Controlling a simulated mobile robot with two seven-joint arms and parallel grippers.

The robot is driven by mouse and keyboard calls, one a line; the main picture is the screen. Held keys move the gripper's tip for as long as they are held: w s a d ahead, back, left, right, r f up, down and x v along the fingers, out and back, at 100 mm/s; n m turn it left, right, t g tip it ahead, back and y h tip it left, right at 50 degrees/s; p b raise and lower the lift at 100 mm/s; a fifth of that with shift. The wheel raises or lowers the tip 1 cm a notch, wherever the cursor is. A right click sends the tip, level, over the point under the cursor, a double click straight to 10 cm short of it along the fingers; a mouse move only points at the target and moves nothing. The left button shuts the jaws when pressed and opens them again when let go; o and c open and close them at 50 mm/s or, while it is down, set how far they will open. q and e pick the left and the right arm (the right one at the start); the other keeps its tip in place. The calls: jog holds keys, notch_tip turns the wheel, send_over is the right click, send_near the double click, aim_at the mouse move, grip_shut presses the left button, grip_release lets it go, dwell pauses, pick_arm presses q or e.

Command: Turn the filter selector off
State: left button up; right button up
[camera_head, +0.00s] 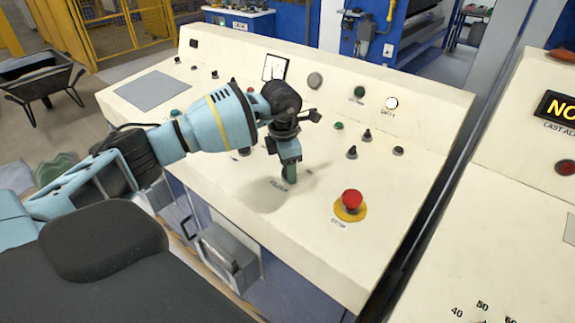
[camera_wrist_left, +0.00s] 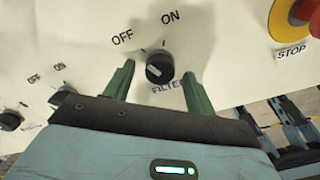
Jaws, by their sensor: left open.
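The filter selector (camera_wrist_left: 160,66) is a small black knob on the cream panel, labelled FILTER below, with OFF at its upper left and ON at its upper right. I cannot tell for sure which mark its pointer faces. My left gripper (camera_wrist_left: 158,74) is open, its two green fingers on either side of the knob, with gaps showing between them and the knob. In the head view my left gripper (camera_head: 290,174) points down at the panel by the FILTER label and hides most of the knob. My right gripper is not in view.
A red STOP button (camera_head: 351,199) on a yellow base sits to the right of the gripper. Several black knobs and a green button (camera_head: 338,125) stand farther back on the console (camera_head: 300,235). Another OFF/ON knob (camera_wrist_left: 62,96) is at the left in the wrist view.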

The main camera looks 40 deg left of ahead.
aim_at(285, 172)
pick_arm(q)
jog(key=r, duration=0.7)
jog(key=shift+s+r, duration=0.25)
jog(key=shift+s, duration=0.15)
